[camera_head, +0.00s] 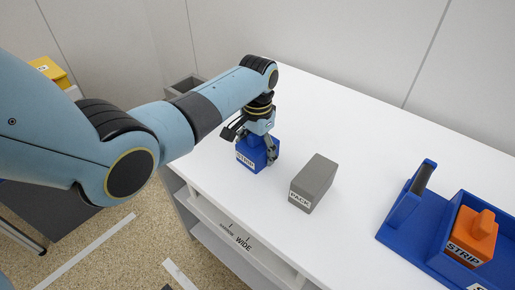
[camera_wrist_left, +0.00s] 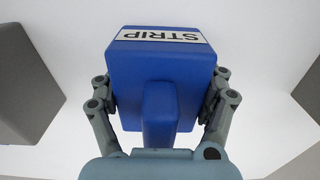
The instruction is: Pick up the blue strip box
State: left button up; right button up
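The blue strip box (camera_head: 252,157) stands on the white table near its front edge, with a white STRIP label on its front face. My left gripper (camera_head: 255,141) is above it, with its fingers reaching down on both sides. In the left wrist view the blue strip box (camera_wrist_left: 165,65) has a raised blue handle on top, and the two fingers of my left gripper (camera_wrist_left: 160,95) lie close along its opposite sides. The fingers appear closed against the box. My right gripper is not in view.
A grey box labelled PACK (camera_head: 315,184) stands to the right of the blue box. Farther right is a blue fixture (camera_head: 408,232) holding an orange STRIP block (camera_head: 473,238). The table front carries a WIDE label. Table space behind the boxes is clear.

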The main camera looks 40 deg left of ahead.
aim_at(260, 142)
pick_arm(q)
jog(key=shift+r, duration=0.1)
jog(key=shift+c, duration=0.2)
jog(key=r, duration=0.4)
jog(key=shift+w+d+r+p, duration=0.2)
jog(key=shift+d+p, duration=0.05)
jog(key=shift+p, duration=0.05)
jog(key=w+d+r+b, duration=0.1)
jog(key=w+d+r, duration=0.4)
jog(key=d, duration=0.5)
jog(key=shift+r, duration=0.7)
